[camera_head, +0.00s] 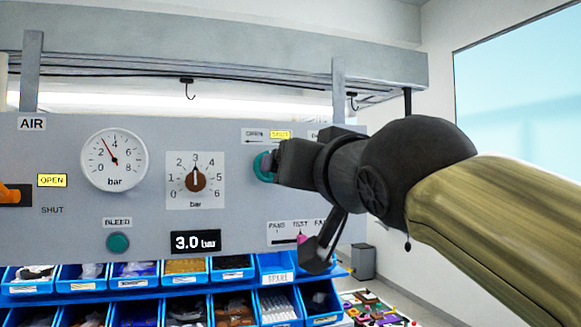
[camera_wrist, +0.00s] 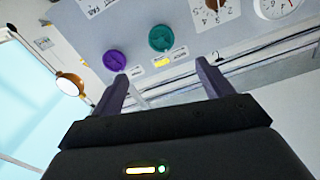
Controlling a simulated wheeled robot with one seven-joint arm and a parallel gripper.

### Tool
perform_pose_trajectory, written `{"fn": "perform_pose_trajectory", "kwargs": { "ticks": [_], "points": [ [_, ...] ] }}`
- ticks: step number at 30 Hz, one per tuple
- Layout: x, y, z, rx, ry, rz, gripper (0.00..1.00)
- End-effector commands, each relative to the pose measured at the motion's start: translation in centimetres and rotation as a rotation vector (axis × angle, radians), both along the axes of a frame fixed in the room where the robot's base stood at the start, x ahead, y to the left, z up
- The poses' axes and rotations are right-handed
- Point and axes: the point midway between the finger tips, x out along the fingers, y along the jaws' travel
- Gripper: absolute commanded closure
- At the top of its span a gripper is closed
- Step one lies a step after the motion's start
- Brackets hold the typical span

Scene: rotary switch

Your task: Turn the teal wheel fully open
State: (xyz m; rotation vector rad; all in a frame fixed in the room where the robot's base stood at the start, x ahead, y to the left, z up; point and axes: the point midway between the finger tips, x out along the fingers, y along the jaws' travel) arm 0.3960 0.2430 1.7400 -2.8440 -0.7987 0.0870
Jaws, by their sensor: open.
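The teal wheel (camera_head: 263,167) is on the grey panel, partly hidden behind my gripper in the head view. Above it are an OPEN label with an arrow (camera_head: 254,134) and a yellow-lit SHUT label (camera_head: 281,134). My gripper (camera_head: 280,162) is close in front of the wheel. In the wrist view the whole teal wheel (camera_wrist: 161,38) shows beyond the fingertips, roughly in line with the gap between them. My gripper (camera_wrist: 162,70) is open and empty there, and the fingers look apart from the wheel.
A purple wheel (camera_wrist: 114,61) sits beside the teal one; my arm hides it in the head view. A round gauge (camera_head: 115,160), a brown knob (camera_head: 195,179), a 3.0 bar display (camera_head: 195,242) and an orange lever (camera_head: 14,194) are further left. Blue bins (camera_head: 183,269) stand below.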

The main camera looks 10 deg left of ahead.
Motion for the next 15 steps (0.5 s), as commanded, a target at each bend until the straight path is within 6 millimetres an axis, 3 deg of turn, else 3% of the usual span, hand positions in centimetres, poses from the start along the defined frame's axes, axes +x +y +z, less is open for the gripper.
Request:
{"fn": "perform_pose_trajectory", "kwargs": {
  "ticks": [9,15],
  "points": [
    [-0.21,0.02,0.41,0.006,-0.006,0.002,0.21],
    [0.69,0.54,0.53,0.005,-0.006,0.003,0.21]
  ]
}}
